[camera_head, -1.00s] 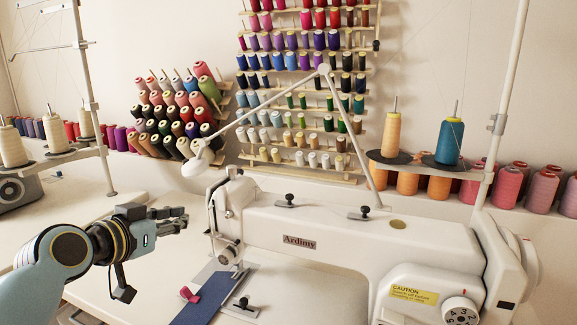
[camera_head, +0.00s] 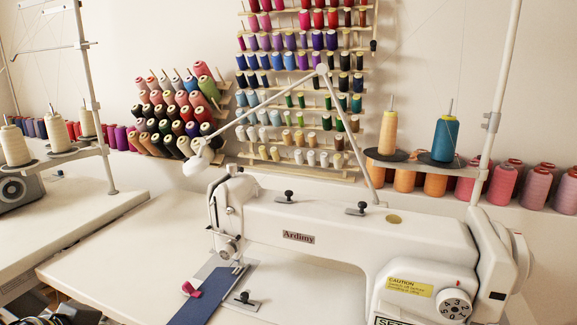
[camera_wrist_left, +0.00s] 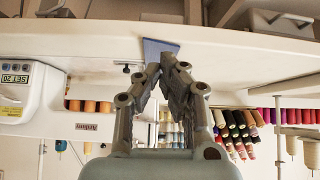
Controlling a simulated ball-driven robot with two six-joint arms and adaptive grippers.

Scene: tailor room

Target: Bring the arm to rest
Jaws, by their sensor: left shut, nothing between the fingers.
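My left gripper (camera_wrist_left: 164,68) shows in the left wrist view, its two fingers closed together with nothing between them. That view is upside down, and the fingertips appear just below the blue fabric (camera_wrist_left: 160,50) in the picture. The gap to the fabric cannot be told. My left arm and gripper are out of the head view. My right arm and gripper are in neither view.
A white sewing machine (camera_head: 340,232) stands on a white table (camera_head: 110,255). Blue fabric (camera_head: 205,300) with a magenta piece (camera_head: 191,290) lies at its needle end. Thread racks (camera_head: 245,165) line the wall. The table's left part is clear.

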